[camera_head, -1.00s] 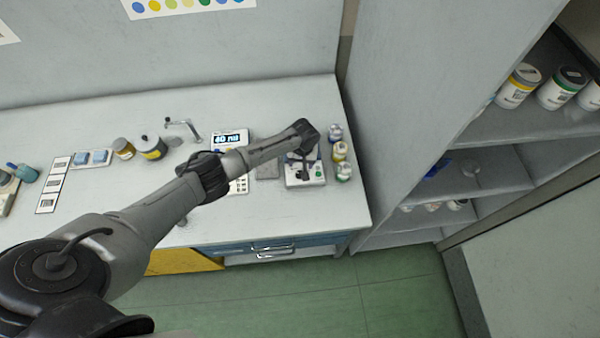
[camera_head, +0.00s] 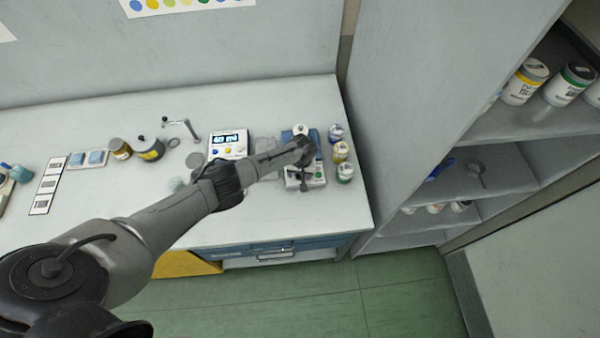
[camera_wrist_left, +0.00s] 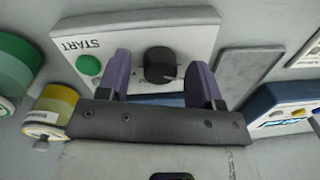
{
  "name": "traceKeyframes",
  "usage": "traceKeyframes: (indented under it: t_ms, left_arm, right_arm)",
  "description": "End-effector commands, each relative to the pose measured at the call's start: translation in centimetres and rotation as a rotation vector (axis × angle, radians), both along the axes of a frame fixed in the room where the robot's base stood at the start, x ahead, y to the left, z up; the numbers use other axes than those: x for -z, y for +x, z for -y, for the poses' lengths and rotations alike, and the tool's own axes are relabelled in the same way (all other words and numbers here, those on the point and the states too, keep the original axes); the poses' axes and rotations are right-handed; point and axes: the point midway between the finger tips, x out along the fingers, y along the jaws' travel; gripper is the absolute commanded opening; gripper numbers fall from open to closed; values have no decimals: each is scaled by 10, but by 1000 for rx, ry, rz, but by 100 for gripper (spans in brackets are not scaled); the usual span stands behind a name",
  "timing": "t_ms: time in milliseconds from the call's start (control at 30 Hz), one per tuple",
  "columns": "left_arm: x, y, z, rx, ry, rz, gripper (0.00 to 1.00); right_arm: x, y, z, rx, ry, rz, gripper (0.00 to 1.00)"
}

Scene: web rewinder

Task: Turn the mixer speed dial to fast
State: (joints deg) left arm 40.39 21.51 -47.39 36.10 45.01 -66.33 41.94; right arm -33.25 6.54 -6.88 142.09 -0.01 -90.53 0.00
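The mixer's white control box (camera_head: 318,178) stands near the right end of the bench, largely covered by my left arm. In the left wrist view its face (camera_wrist_left: 195,42) shows a green START button (camera_wrist_left: 88,65) and a black speed dial (camera_wrist_left: 160,64). My left gripper (camera_head: 304,186) is over the box. In the left wrist view the gripper (camera_wrist_left: 160,82) is open, one finger on each side of the dial with gaps between. I cannot tell whether the fingertips reach down to the dial's height. The dial's setting is not readable. My right gripper is not in view.
Several small jars (camera_head: 341,152) stand right beside the box; a yellow-banded one (camera_wrist_left: 55,105) is close to the gripper. A device with a lit display (camera_head: 228,142) stands to the left. A tall shelf unit (camera_head: 400,110) rises past the bench's right end.

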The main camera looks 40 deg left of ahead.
Motion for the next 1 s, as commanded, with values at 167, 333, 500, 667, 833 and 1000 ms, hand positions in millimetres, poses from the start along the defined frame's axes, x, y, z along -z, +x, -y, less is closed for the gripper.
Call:
traceKeyframes:
  t_ms: [167,333,500,667,833,1000]
  left_arm:
    - [0,0,0,0,0,0,43]
    - [0,0,0,0,0,0,27]
    - [0,0,0,0,0,0,11]
    - [0,0,0,10,0,0,11]
    - [0,-1,0,66,-1,-1,11]
    - [1,-1,1,186,-2,-2,11]
  right_arm:
    - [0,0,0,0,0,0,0]
    - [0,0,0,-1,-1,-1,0]
    - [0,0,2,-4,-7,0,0]
    - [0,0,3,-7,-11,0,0]
    - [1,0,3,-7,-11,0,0]
    - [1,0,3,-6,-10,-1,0]
